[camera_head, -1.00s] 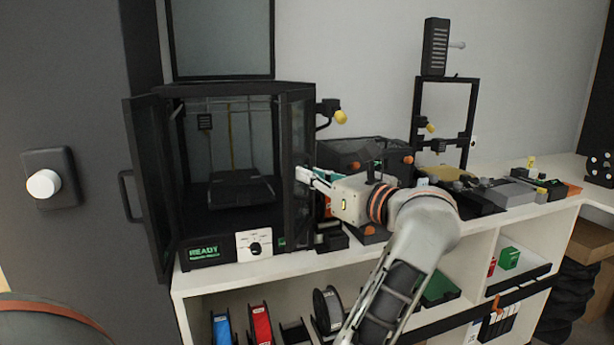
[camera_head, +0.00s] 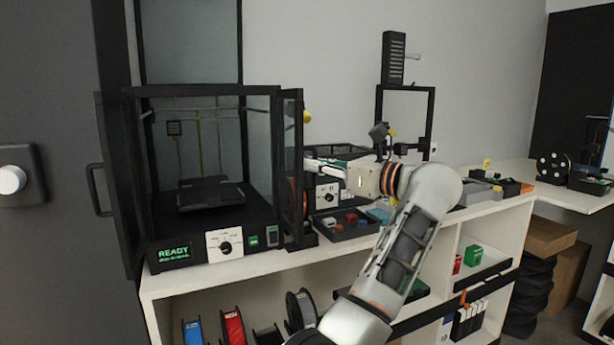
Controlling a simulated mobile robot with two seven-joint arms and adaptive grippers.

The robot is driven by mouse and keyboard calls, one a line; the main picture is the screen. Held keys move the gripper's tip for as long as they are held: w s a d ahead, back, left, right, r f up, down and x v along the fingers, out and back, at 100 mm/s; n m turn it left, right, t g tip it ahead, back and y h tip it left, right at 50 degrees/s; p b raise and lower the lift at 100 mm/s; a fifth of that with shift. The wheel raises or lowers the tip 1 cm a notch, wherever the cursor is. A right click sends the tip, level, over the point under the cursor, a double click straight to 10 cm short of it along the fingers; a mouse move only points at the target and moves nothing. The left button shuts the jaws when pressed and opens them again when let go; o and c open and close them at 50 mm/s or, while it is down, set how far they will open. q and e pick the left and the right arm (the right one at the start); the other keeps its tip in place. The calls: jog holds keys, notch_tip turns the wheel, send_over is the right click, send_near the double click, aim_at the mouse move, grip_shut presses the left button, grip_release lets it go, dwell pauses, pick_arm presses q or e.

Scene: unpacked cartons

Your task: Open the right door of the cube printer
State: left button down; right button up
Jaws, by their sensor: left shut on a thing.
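The cube printer (camera_head: 207,92) stands on the white shelf top at left, with READY lit on its front panel. Its left door (camera_head: 118,190) is swung wide open, with a handle on it. Its right door (camera_head: 291,165) also stands open, seen nearly edge-on as a narrow dark glazed panel at the front right corner. My left gripper (camera_head: 312,167) is at the outer side of the right door, pointing left, with its white fingers closed at the door's handle. The handle itself is mostly hidden by the fingers and the door frame. My right gripper is not in view.
A second dark machine (camera_head: 326,197) stands right behind my gripper. A tray of small coloured parts (camera_head: 350,222) lies in front of it. Spools (camera_head: 232,328) sit on the lower shelf. A wall knob (camera_head: 12,180) is at far left.

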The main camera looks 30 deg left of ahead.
pick_arm(q)
jog(key=w+g, duration=0.1)
jog(key=n+g+b, duration=0.1)
jog(key=w+n+g+b, duration=0.1)
jog(key=shift+w+d+f, duration=0.1)
jog(key=shift+w+d, duration=0.15)
jog(key=shift+w, duration=0.05)
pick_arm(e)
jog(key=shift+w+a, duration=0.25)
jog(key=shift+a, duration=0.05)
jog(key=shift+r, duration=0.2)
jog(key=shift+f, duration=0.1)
pick_arm(q)
jog(key=c, duration=2.5)
grip_release()
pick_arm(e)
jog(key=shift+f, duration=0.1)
pick_arm(q)
jog(key=shift+r, duration=0.2)
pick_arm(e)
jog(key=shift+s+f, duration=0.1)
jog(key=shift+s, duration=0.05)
